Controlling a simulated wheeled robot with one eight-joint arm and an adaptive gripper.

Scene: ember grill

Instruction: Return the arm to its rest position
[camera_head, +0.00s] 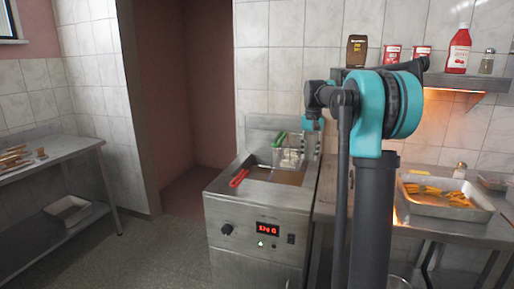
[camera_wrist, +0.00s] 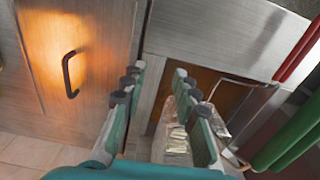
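My arm (camera_head: 374,190) is raised in front of the counter in the head view, with its teal joint high in the picture. My gripper (camera_wrist: 156,88) shows in the wrist view with its fingers apart and nothing visible between them. In the head view the gripper is mostly hidden or too small to read.
The fryer (camera_head: 258,225) holds a basket (camera_head: 287,158) with pale food; red (camera_head: 239,178) and green handles show. A metal tray (camera_head: 470,212) of fries stands right. Bottles line a shelf (camera_head: 470,84). A steel table (camera_head: 60,158) stands left; the floor between is clear.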

